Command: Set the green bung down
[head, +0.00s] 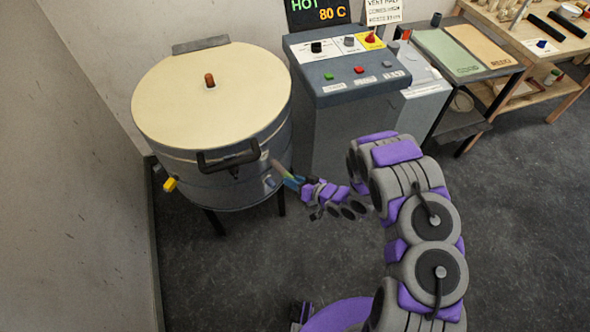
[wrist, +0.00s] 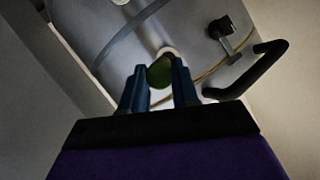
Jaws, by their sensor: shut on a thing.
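My gripper (head: 288,181) is at the right side of the round kiln (head: 190,172), close to its wall. In the wrist view its two blue fingers (wrist: 160,82) are shut on the green bung (wrist: 159,74). A pale round end (wrist: 166,53) shows just beyond the bung, against the grey wall. I cannot tell whether it is part of the bung or a port, or whether the bung touches it. In the head view the bung is small and hard to make out between the fingers.
The kiln's cream lid (head: 215,95) is closed, with a black handle (head: 228,158) at the front. A yellow plug (head: 170,184) sticks out at left. A control cabinet (head: 345,120) stands behind my arm, its display (head: 318,14) reading HOT 80 C. A side table (head: 452,55) holds green and orange mats.

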